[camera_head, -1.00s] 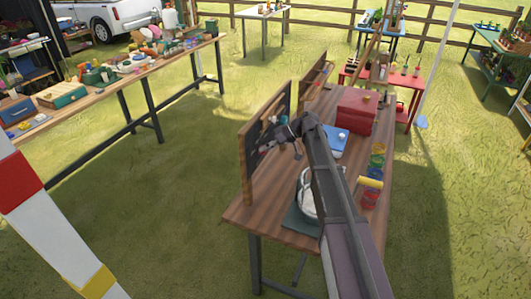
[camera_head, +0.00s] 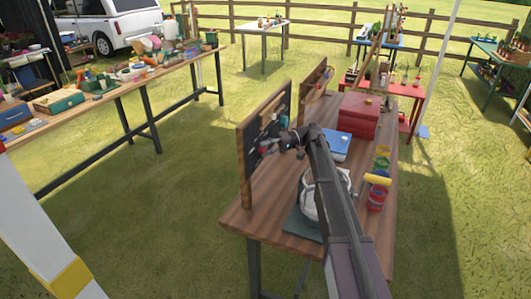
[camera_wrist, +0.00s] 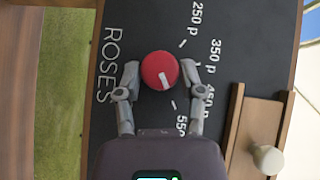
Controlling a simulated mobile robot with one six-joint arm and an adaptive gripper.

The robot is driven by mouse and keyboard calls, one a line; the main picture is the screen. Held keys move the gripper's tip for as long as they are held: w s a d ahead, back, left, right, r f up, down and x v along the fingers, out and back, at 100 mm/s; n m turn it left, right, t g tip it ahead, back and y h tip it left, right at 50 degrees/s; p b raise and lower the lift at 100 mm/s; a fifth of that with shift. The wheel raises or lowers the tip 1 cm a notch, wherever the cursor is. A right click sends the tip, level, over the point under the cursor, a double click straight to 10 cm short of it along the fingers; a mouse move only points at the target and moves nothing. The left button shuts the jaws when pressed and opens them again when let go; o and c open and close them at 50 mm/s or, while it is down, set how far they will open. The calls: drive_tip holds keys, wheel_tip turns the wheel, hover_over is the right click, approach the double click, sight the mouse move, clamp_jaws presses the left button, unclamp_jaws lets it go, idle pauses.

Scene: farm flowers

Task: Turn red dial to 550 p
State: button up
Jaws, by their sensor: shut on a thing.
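The red dial (camera_wrist: 160,70) is on a black board (camera_wrist: 240,65) lettered ROSES in white. My gripper (camera_wrist: 160,72) has one finger on each side of the dial and is shut on it. The dial's white mark points down and slightly right, roughly in line with the white tick (camera_wrist: 173,104) beside the partly hidden 550 p label (camera_wrist: 181,125). The labels 250 p, 350 p and 450 p run along the right, the last partly covered by a finger. In the head view, my gripper (camera_head: 270,148) is at the upright board (camera_head: 248,165); the dial is unclear there.
On the wooden table (camera_head: 270,215) are a white bucket (camera_head: 309,203), a red box (camera_head: 358,115), a blue-and-white object (camera_head: 336,146) and coloured jars (camera_head: 377,198). Grass lies left of the table.

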idle(0.4)
drive_tip(key=o, duration=1.1)
drive_tip(key=shift+o, duration=0.2)
drive_tip(key=shift+s+a, duration=0.1)
